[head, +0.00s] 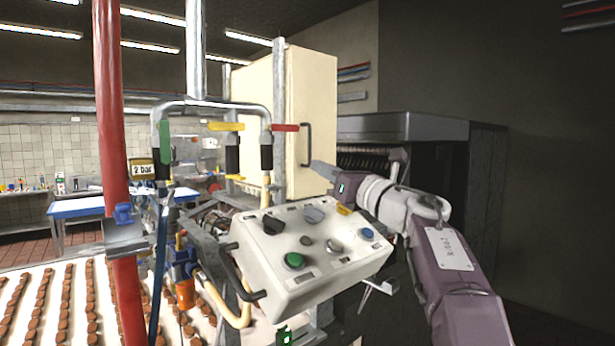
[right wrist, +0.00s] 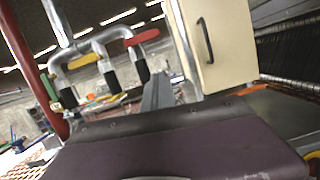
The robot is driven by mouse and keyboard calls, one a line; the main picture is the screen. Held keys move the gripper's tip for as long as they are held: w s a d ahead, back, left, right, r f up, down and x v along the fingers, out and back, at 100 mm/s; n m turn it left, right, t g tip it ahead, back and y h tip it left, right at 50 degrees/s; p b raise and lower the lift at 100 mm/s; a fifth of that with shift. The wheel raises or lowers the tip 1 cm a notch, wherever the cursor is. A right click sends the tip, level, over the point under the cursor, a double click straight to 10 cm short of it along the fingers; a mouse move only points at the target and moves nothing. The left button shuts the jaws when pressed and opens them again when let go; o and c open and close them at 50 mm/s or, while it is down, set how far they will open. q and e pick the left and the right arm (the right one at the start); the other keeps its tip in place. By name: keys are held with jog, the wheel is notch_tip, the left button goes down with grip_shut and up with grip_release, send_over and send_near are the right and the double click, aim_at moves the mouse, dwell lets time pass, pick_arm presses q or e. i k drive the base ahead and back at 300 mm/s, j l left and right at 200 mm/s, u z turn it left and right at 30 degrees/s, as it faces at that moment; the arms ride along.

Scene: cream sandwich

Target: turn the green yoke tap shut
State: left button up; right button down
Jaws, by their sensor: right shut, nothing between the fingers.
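The green tap handle (head: 164,142) stands upright, in line with its pipe, on the left branch of the metal pipe yoke (head: 215,104). It also shows at the left edge of the right wrist view (right wrist: 50,86). The yellow handle (head: 227,126) and red handle (head: 285,127) lie crosswise on the other branches. My right gripper (head: 316,168) is shut and empty, right of and below the red handle, in front of the cream cabinet and well apart from the green handle. Its grey fingers (right wrist: 157,92) show in the right wrist view. My left gripper is not seen.
A white control box (head: 310,262) with knobs stands below the yoke. A red post (head: 112,180) rises left of the green handle. The cream cabinet (head: 310,90) has a dark handle. Rows of brown biscuits (head: 40,300) lie on a white belt at left.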

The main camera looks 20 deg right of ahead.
aim_at(163, 126)
jog(key=k+l, duration=0.25)
jog(key=k, duration=0.2)
jog(key=k+l, duration=0.25)
jog(key=k, duration=0.25)
